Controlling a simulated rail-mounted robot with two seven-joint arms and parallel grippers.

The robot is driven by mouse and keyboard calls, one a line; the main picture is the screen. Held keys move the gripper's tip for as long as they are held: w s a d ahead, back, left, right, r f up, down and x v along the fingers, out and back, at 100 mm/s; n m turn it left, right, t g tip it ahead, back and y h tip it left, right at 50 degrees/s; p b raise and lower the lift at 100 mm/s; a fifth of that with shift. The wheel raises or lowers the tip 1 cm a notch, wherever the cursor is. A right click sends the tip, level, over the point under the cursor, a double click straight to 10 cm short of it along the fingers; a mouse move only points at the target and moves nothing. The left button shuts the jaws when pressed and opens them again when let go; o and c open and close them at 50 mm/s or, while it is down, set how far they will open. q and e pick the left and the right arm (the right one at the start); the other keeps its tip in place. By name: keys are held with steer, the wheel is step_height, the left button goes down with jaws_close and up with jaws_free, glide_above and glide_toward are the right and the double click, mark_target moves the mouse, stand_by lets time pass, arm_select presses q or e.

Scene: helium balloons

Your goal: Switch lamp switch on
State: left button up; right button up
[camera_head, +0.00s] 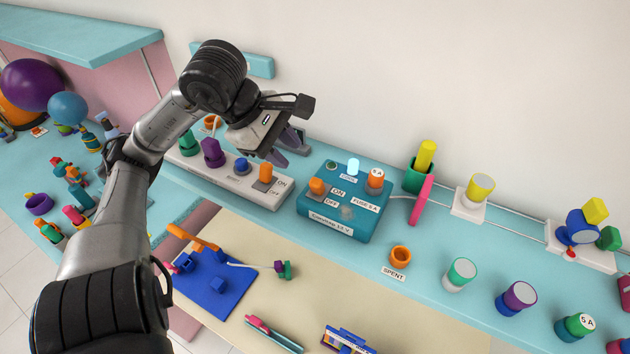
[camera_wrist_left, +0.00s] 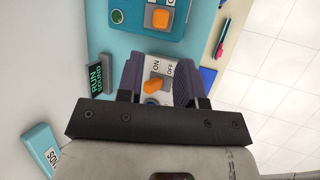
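An orange switch (camera_head: 265,172) stands at the right end of a white panel (camera_head: 222,178) on the counter, beside an ON/OFF label. I cannot tell which way its lever is set, or whether it is the lamp switch. My left gripper (camera_head: 283,149) hangs just above and behind it, open. In the left wrist view the orange switch (camera_wrist_left: 155,86) shows between the spread purple fingers of the gripper (camera_wrist_left: 158,82), with no visible contact. A teal box (camera_head: 340,225) to the right carries another orange switch (camera_head: 317,186) with an ON/OFF label. My right gripper is out of view.
The teal box also bears a pale glowing piece (camera_head: 353,166) and an orange fuse-like piece (camera_head: 375,178). A purple knob (camera_head: 212,152) and a blue knob (camera_head: 242,165) stand left of the switch. A RUN sign (camera_wrist_left: 96,77) is close to the fingers.

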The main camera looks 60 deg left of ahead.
mark_target(314, 181)
arm_select(q)
steer(key=p+x, duration=0.1)
steer(key=x, duration=0.8)
steer(key=shift+w+d+f+p, duration=0.1)
steer(key=shift+w+f+p, duration=0.1)
steer(key=shift+f+p, duration=0.2)
steer(key=shift+x, duration=0.8)
jaws_close()
